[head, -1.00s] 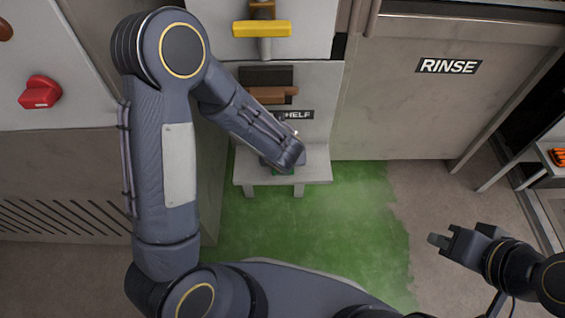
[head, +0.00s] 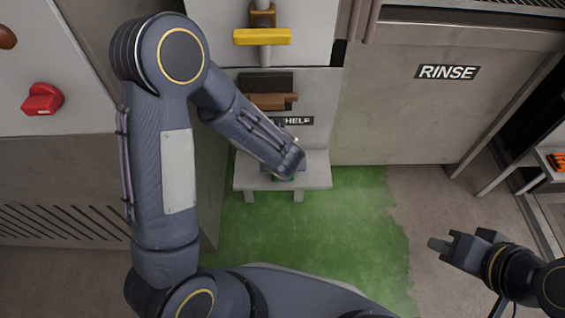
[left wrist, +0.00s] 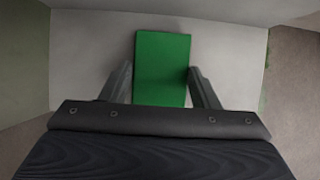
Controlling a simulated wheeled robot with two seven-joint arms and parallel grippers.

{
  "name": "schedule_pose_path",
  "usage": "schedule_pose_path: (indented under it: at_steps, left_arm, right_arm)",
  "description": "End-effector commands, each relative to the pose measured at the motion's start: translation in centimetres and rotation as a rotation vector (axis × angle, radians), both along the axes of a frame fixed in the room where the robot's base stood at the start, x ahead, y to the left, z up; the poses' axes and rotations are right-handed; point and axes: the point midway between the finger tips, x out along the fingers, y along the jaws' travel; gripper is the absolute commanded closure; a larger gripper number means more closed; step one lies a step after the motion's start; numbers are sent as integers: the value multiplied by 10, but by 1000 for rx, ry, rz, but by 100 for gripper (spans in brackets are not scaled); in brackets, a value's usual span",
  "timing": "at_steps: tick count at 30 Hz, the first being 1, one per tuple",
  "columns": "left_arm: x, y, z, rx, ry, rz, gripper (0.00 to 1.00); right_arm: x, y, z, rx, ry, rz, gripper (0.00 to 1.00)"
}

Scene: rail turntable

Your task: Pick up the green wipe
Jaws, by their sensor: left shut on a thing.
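The green wipe (left wrist: 162,68) is a flat green rectangle on the light grey shelf (left wrist: 85,65) in the left wrist view. My left gripper (left wrist: 158,75) has one finger on each side of it and is shut on it. In the head view my left gripper (head: 287,172) is over the small shelf (head: 245,181), and my wrist hides nearly all of the wipe. I cannot tell whether the wipe is clear of the shelf. My right gripper (head: 438,244) is off to the right above the floor, away from the shelf; its finger gap does not show clearly.
A panel with a yellow handle (head: 262,37) and a brown handle (head: 270,101) stands behind the shelf. A cabinet marked RINSE (head: 447,72) is to its right. A red knob (head: 42,99) is at the left. The green floor patch (head: 320,225) before the shelf is clear.

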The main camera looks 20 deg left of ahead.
Motion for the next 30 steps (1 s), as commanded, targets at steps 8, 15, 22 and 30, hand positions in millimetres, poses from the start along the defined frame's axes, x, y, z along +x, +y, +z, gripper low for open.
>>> schedule_pose_path:
  at_steps: [8, 15, 22, 30]
  left_arm:
    - [-1, -1, 48, -1, -4, 0, 66]
    - [-23, -8, 63, 0, 3, -6, 66]
    - [-83, -24, 63, 1, 1, -11, 66]
    - [-151, -45, 63, 1, 0, -10, 66]
  right_arm:
    - [0, 0, 32, 0, 0, 0, 100]
    - [0, 0, 37, 0, 0, 0, 100]
    - [0, 0, 32, 0, 0, 0, 100]
    - [0, 0, 30, 0, 0, 0, 100]
